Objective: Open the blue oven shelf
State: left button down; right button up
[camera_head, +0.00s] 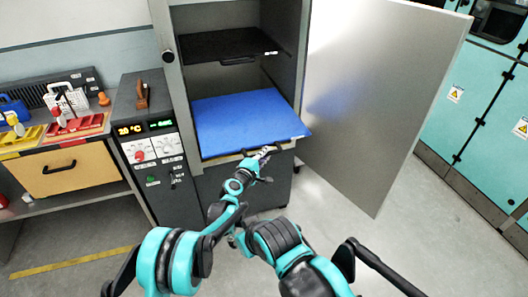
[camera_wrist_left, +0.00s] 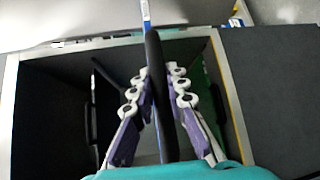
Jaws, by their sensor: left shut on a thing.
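The blue oven shelf (camera_head: 245,118) lies low inside the open grey oven cabinet (camera_head: 168,45). Its front edge sticks out a little past the cabinet front. My left gripper (camera_head: 264,154) is at the middle of that front edge. In the left wrist view, the fingers (camera_wrist_left: 160,100) are shut on a black bar, the shelf handle (camera_wrist_left: 155,60), which runs between them. A thin blue strip (camera_wrist_left: 146,14) of the shelf shows beyond the handle. In the head view the handle is mostly hidden by the gripper. My right gripper is not clearly in view.
The oven door (camera_head: 375,90) stands wide open on the right. A black shelf (camera_head: 225,45) sits above the blue one. A control panel (camera_head: 150,145) and a workbench with a drawer (camera_head: 65,170) are on the left. Teal cabinets (camera_head: 495,130) stand far right.

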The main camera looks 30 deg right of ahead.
pick_arm(q)
jog(key=shift+s+a, duration=0.15)
jog(key=shift+s, duration=0.4)
jog(key=c, duration=1.5)
grip_release()
